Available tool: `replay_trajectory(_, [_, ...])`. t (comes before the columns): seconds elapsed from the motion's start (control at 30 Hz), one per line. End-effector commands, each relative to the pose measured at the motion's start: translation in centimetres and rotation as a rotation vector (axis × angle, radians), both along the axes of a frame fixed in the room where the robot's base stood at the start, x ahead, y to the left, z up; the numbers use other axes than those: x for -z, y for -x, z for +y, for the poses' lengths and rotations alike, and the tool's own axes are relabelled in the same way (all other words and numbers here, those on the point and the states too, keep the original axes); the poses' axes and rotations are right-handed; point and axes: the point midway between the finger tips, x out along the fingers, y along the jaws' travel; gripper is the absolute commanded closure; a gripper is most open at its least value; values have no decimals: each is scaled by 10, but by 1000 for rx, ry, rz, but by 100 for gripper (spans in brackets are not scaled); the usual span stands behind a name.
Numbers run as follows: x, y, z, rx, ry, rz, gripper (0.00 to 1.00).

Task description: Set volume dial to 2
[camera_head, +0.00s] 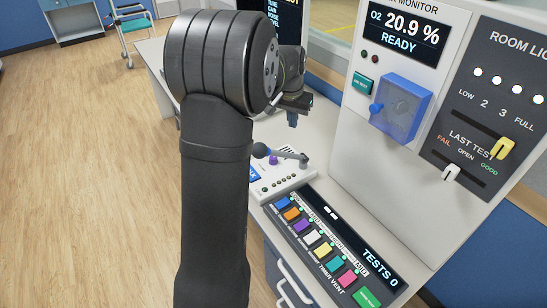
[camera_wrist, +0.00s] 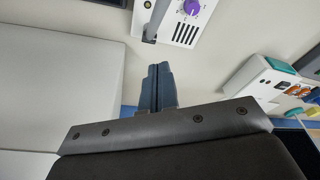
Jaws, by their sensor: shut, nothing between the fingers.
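The purple dial (camera_head: 273,160) sits on a small white panel (camera_head: 294,181) on the desk, partly behind a grey lever. The dial also shows at the top edge of the wrist view (camera_wrist: 192,7), with small marks around it that are too small to read. I cannot tell its setting. My gripper (camera_head: 292,119) is above the desk, behind the panel in the head view, and apart from the dial. In the wrist view my gripper (camera_wrist: 158,68) has its two dark fingers together, with nothing between them.
A grey lever with a dark ball (camera_head: 260,150) rises over the panel. A keypad with coloured buttons (camera_head: 323,250) lies in front. A wall console with a blue clear cover (camera_head: 401,108) and sliders, including a yellow one (camera_head: 502,147), stands to the right.

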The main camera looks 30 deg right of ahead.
Motion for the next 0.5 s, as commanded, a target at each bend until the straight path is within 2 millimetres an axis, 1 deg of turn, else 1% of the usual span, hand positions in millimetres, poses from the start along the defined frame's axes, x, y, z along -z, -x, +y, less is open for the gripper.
replay_trajectory(0.03, [0,0,0,0,0,0,94])
replay_trajectory(0.1, [1,-4,0,6,-7,2,80])
replay_trajectory(0.17, [4,-12,0,21,-22,10,69])
replay_trajectory(0.23, [9,-27,2,50,-51,26,55])
replay_trajectory(0.27, [11,-35,3,68,-66,34,51])
replay_trajectory(0.3, [14,-45,5,90,-84,46,51])
replay_trajectory(0.4, [21,-67,10,147,-126,77,51])
replay_trajectory(0.5, [26,-81,15,189,-154,101,51])
